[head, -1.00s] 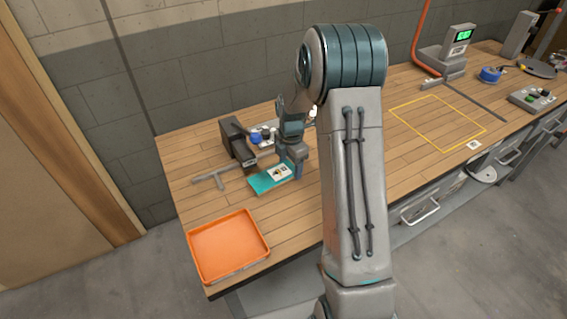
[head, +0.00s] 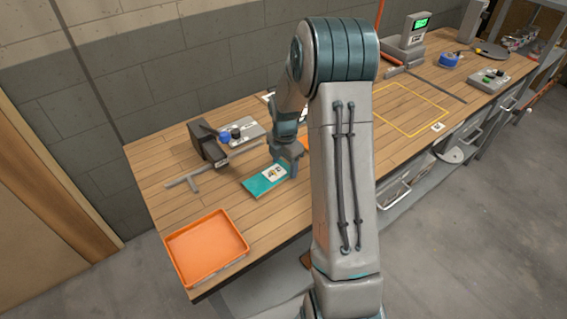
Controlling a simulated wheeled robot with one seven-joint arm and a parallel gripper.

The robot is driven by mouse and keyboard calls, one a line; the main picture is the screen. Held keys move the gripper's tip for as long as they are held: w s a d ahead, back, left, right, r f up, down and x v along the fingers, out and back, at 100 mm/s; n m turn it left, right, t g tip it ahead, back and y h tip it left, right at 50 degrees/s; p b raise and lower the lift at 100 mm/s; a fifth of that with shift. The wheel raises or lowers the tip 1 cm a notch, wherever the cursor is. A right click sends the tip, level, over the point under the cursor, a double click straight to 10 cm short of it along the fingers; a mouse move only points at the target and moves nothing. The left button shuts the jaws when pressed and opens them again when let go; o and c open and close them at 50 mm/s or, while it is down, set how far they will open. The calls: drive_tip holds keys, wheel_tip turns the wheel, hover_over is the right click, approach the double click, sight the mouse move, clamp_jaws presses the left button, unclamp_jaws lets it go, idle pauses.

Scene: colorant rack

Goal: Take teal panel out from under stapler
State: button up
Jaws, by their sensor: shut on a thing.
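The teal panel (head: 258,187) lies flat on or just above the wooden bench, with a white printed label on its right part. My gripper (head: 291,170) is at the panel's right end and shut on it; the fingertips are small and partly hidden. A dark blocky tool (head: 205,146), which may be the stapler, stands to the left and behind the panel. A gap of bare wood shows between them, and nothing dark rests on the visible part of the panel.
A grey T-shaped bar (head: 192,178) lies left of the panel. A grey plate with small blue and black knobs (head: 236,135) is behind. An orange tray (head: 207,247) sits at the front left edge. A yellow-outlined area (head: 409,110) on the right is clear.

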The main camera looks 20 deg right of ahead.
drive_tip(key=o, duration=1.1)
wheel_tip(320, 180, up, 14)
drive_tip(key=shift+f+b, duration=0.1)
drive_tip(key=shift+b, duration=0.45)
